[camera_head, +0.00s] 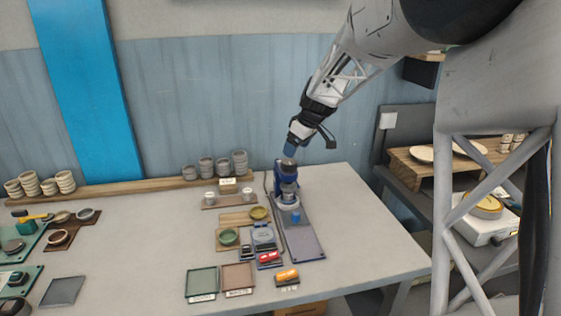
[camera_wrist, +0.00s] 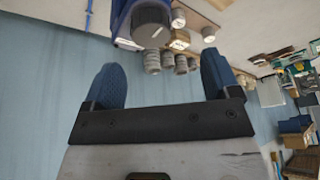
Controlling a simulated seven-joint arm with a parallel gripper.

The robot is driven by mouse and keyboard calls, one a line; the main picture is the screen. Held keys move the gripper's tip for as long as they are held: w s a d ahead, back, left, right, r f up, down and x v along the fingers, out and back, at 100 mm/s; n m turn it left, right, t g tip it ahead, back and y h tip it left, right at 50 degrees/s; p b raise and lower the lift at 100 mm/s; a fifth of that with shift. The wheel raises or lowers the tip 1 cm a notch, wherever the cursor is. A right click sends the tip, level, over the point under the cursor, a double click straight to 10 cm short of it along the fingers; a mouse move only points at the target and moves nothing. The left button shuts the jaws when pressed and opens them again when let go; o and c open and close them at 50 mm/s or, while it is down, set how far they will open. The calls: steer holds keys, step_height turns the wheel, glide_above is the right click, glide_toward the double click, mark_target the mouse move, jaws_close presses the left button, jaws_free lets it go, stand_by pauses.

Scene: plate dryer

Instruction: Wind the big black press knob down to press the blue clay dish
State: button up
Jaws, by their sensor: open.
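The blue press (camera_head: 279,178) stands upright near the back right of the table, on a long grey base (camera_head: 302,241). Its big dark knob (camera_wrist: 151,24) shows at the top of the wrist view, with a pale mark on its face. My gripper (camera_head: 289,151) is above the press in the head view, blue fingertips pointing down. In the wrist view my gripper (camera_wrist: 159,65) is open and empty; the knob lies beyond the fingertips, apart from them.
Several cups (camera_head: 222,166) stand on a wooden shelf strip behind the press, to the left. Small trays, a green dish (camera_head: 228,236), and red (camera_head: 269,257) and orange (camera_head: 288,274) items lie left and in front. The table's right part (camera_head: 362,230) is clear.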

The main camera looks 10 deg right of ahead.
mark_target(289, 161)
steer(key=shift+w+d+f, duration=0.1)
steer(key=shift+w+f, duration=0.05)
steer(key=shift+w, duration=0.25)
steer(key=shift+w+d+f, duration=0.1)
steer(key=shift+w+f, duration=0.05)
steer(key=shift+w, duration=0.25)
steer(key=shift+f, duration=0.15)
steer(key=shift+x, duration=3.75)
steer(key=shift+a, duration=0.1)
steer(key=shift+c, duration=0.3)
steer(key=c, duration=0.9)
steer(key=shift+o, duration=0.2)
